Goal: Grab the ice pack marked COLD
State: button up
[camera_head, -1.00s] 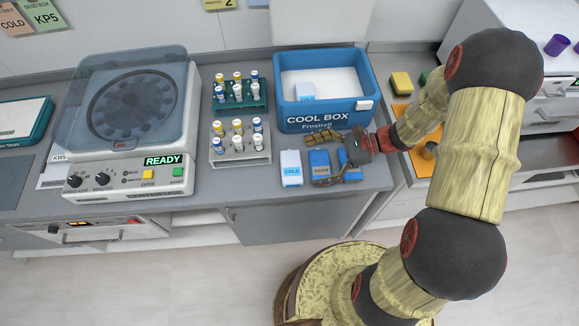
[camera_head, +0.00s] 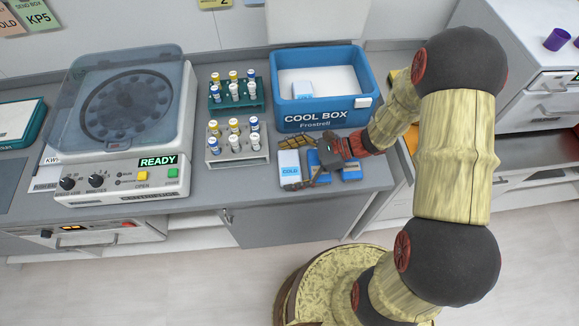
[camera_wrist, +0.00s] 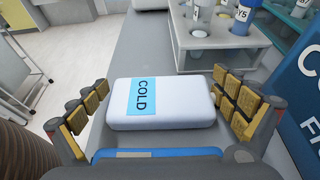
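The white ice pack with a light blue COLD label (camera_head: 289,167) lies on the grey counter in front of the cool box. In the wrist view the ice pack (camera_wrist: 160,104) lies between the two finger pads of my gripper (camera_wrist: 165,108). My gripper (camera_head: 306,166) is open, with a finger on each side of the pack and gaps visible beside it. Blue packs (camera_head: 350,171) lie to the right of the white one, partly hidden under my gripper. A blue edge (camera_wrist: 155,154) shows at the bottom of the wrist view.
A centrifuge (camera_head: 128,125) stands further left. The counter's front strip is clear.

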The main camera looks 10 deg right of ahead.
jog(key=c, duration=0.9)
jog(key=shift+c, duration=0.2)
